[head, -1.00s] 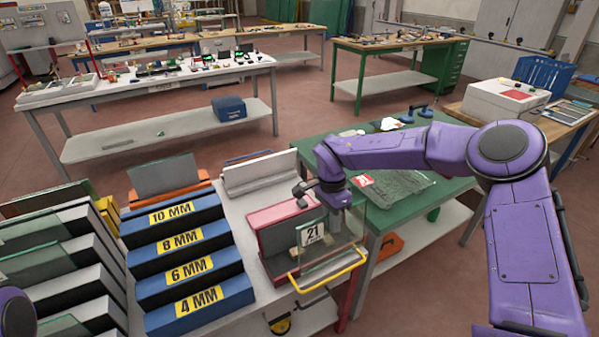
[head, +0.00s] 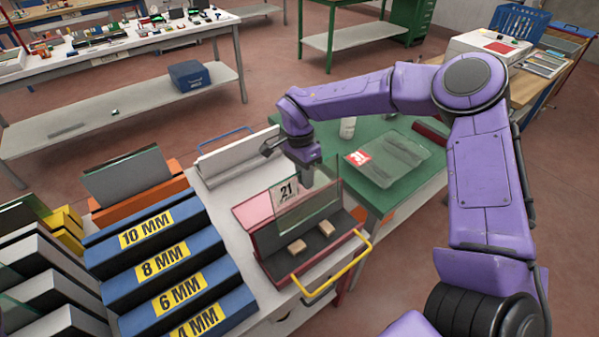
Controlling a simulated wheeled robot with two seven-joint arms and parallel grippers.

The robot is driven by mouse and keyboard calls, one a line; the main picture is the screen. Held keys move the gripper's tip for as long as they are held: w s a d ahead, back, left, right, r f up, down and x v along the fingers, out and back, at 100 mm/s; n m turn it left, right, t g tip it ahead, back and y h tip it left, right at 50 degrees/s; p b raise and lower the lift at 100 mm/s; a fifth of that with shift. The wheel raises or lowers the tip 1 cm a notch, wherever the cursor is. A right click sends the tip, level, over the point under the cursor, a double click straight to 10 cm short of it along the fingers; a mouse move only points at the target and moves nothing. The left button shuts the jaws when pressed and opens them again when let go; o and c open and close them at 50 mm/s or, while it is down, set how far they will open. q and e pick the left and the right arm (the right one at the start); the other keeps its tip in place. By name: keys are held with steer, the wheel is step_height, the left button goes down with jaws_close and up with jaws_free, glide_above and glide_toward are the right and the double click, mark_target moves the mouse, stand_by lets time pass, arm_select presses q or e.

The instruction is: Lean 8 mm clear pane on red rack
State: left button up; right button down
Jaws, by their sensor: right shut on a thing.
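My right gripper (head: 309,178) points down over the red rack (head: 262,247) and is shut on the top edge of a clear glass pane (head: 318,209). The pane stands nearly upright within the rack, in front of its pinkish back. A white card marked 21 (head: 287,191) shows at the pane's upper left; I cannot tell whether it is on the pane or behind it. Two light wooden blocks (head: 297,246) lie on the rack's dark ledge, in front of the pane. I cannot tell whether the pane's lower edge touches the ledge. My left gripper is out of view.
A yellow handle bar (head: 335,275) runs along the rack's front. Blue stepped racks (head: 225,272) marked 10, 8, 6 and 4 MM stand to the left. A white rack (head: 237,156) and an orange rack (head: 140,203) stand behind. A green table (head: 362,203) is at right.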

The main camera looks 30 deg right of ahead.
mark_target(303, 194)
steer(key=shift+s+r+p, duration=0.35)
steer(key=shift+s+r, duration=0.15)
steer(key=shift+s+f+b, duration=0.1)
steer(key=shift+f+b, duration=0.4)
steer(key=shift+f, duration=0.05)
steer(key=w+f, duration=0.1)
steer(key=w+f+b, duration=0.1)
steer(key=f, duration=0.1)
steer(key=w+f, duration=0.1)
steer(key=shift+a+f, duration=0.1)
steer(key=shift+f, duration=0.15)
steer(key=shift+s+f+b, duration=0.3)
steer(key=shift+f+b, duration=0.3)
steer(key=shift+f, duration=0.15)
steer(key=shift+s+f, duration=0.2)
steer(key=shift+s, duration=0.1)
steer(key=shift+s+f+b, duration=0.1)
steer(key=shift+f+b, duration=0.25)
steer(key=shift+b, duration=0.05)
steer(key=shift+w+f, duration=0.45)
steer(key=shift+f, duration=0.3)
steer(key=shift+s+r, duration=0.15)
steer(key=shift+s, duration=0.1)
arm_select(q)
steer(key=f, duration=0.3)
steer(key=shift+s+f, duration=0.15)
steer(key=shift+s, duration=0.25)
